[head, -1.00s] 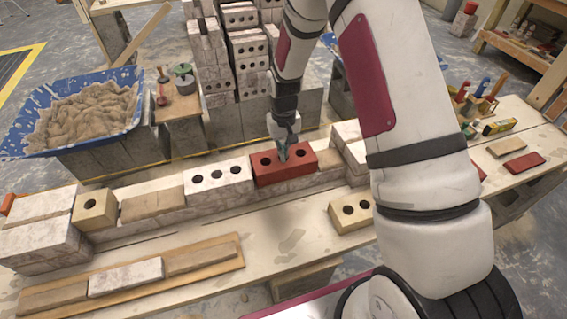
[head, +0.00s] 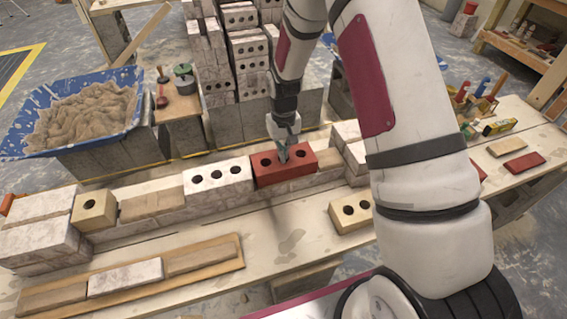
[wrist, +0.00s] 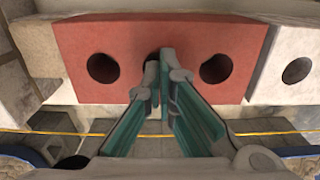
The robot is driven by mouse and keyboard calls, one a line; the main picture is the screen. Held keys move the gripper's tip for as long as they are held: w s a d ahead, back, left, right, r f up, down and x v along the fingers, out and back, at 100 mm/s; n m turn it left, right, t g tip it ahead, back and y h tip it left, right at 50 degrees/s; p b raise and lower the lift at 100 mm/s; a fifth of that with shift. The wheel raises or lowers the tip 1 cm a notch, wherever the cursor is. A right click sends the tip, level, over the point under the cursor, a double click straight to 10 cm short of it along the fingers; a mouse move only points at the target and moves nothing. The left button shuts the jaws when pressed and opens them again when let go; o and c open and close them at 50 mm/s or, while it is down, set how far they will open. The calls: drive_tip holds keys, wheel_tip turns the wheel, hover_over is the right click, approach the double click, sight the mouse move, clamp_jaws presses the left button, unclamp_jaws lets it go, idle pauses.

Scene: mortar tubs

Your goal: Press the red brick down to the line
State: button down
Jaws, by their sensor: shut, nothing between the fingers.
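The red brick (head: 296,166) sits in the top course of the low wall on the bench, to the right of a white brick with holes. It has a row of round holes in its top; two show clear in the wrist view (wrist: 140,85). My gripper (head: 283,157) is shut and empty, its fingertips over the middle of the brick's top, at or just above it. In the wrist view, the two fingertips (wrist: 160,62) are close together over the middle hole and partly hide it. I cannot tell whether they touch the brick. A yellow string line (wrist: 85,134) runs along the far side of the wall.
The white holed brick (head: 218,175) stands beside the red one. A tan brick (head: 350,211) lies on the bench in front. A plank with several bricks (head: 125,277) lies front left. A blue mortar tub (head: 137,112) stands behind left, stacked bricks behind.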

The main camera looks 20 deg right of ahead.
drive_tip(key=shift+f, duration=0.15)
drive_tip(key=shift+r+p, duration=1)
drive_tip(key=shift+r, duration=1.6)
drive_tip(key=shift+r, duration=0.25)
drive_tip(key=s+r+t, duration=0.1)
drive_tip(key=s+r, duration=0.5)
drive_tip(key=r, duration=0.5)
drive_tip(key=s+r+t, duration=0.1)
drive_tip(key=s+r, duration=0.5)
drive_tip(key=r, duration=0.6)
drive_tip(key=s+r+t, duration=0.1)
drive_tip(key=s+r, duration=0.2)
drive_tip(key=s, duration=0.7)
drive_tip(key=s+r+t, duration=0.1)
drive_tip(key=s+r, duration=0.2)
drive_tip(key=s, duration=0.7)
drive_tip(key=shift+d+r, duration=0.15)
drive_tip(key=shift+r, duration=0.1)
